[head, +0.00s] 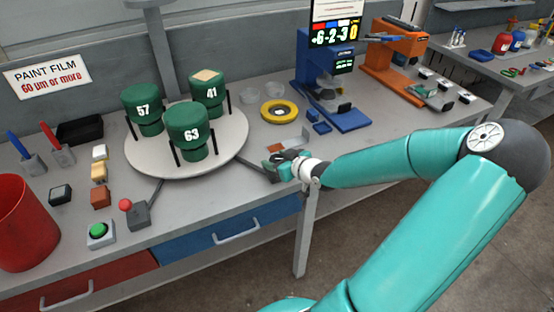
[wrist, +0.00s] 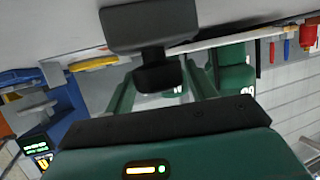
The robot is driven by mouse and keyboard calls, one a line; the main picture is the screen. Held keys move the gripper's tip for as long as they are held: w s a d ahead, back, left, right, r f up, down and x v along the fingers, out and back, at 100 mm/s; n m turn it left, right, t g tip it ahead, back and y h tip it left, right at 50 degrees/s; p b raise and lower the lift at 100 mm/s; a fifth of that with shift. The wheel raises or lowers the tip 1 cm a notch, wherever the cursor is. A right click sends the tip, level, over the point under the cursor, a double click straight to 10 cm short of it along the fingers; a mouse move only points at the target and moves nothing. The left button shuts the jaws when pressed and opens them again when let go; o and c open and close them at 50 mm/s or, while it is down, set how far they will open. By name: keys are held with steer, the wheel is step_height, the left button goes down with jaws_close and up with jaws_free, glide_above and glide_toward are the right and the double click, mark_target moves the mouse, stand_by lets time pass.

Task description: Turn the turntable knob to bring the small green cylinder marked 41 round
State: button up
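The small green cylinder marked 41 (head: 208,92) stands at the back right of the round pale turntable (head: 228,150), with a tan patch on top. Green cylinders 57 (head: 143,110) and 63 (head: 186,132) stand on it too. A red ball knob (head: 125,204) tops a small grey box in front of the turntable. My gripper (head: 276,169) is right of the turntable, near the bench's front edge and apart from the red knob. In the wrist view its fingers (wrist: 160,92) look spread, with a dark grey stepped shape between and beyond them; I cannot tell what that is.
A green push button (head: 98,232), a red bin (head: 25,222) and several small blocks are at the left. A blue machine (head: 325,85) and an orange one (head: 395,55) stand farther right.

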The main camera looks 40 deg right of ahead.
steer(key=c, duration=0.6)
steer(key=shift+m+h, duration=0.4)
steer(key=shift+h, duration=0.2)
steer(key=shift+a+m+g+h, duration=0.1)
steer(key=shift+m+g+h, duration=0.2)
steer(key=shift+m+h, duration=0.5)
steer(key=m+h, duration=0.2)
steer(key=m+g+h, duration=0.1)
steer(key=m+h, duration=0.1)
steer(key=shift+w+g, duration=0.1)
steer(key=shift+g, duration=0.2)
steer(key=m+g+h, duration=0.2)
steer(key=m+h, duration=0.1)
steer(key=shift+m+g+h, duration=0.8)
steer(key=shift+m+g, duration=0.4)
steer(key=shift+g, duration=0.1)
